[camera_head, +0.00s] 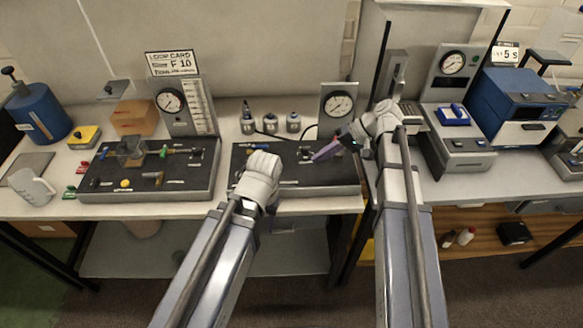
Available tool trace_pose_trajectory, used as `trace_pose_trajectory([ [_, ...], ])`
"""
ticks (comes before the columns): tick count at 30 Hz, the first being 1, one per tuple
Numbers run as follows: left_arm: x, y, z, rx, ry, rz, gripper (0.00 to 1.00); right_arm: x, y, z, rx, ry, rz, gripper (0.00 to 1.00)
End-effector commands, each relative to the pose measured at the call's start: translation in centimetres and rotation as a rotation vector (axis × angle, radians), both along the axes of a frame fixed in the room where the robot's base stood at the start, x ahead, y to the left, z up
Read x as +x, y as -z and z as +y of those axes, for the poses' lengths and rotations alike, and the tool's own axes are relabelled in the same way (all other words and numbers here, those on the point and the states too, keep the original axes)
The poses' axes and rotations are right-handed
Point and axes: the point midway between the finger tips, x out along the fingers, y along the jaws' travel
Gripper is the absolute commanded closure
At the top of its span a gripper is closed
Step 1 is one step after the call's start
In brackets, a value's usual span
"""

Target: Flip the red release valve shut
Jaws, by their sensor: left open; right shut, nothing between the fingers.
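A black panel (290,181) lies on the bench in front of me, with small fittings on it and a round gauge (340,105) at its back right. My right gripper (321,154) comes in from the right, with its narrow purple-grey fingers shut and empty over the panel's right part. A small reddish patch (347,142) shows beside these fingers; I cannot tell whether it is the red release valve or how it is turned. My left gripper (261,168) is open over the panel's front left part. Its wrist hides its fingertips and some of the panel.
A second black panel (195,187) with coloured valves and a gauge stands on the left. Several small grey canisters (270,123) stand behind the middle panel. A gauge instrument (453,62) and a blue machine (512,105) stand on the right. A clear beaker (32,187) is far left.

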Motion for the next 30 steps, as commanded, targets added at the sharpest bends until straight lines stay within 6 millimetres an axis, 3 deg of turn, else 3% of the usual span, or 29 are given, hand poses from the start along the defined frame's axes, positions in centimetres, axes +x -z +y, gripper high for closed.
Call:
trace_pose_trajectory([
  [16,0.0,7.3,0.0,0.0,0.0,0.0,0.5,-0.1,7.3,7.2,0.0,-0.002,-0.001,1.0],
  [22,0.0,6.6,0.0,0.0,0.0,0.0,0.5,0.0,6.6,9.9,0.0,-0.003,0.0,1.0],
  [30,0.0,6.6,0.0,0.0,0.0,0.0,0.5,0.0,6.6,11.1,0.0,0.0,0.0,1.0],
])
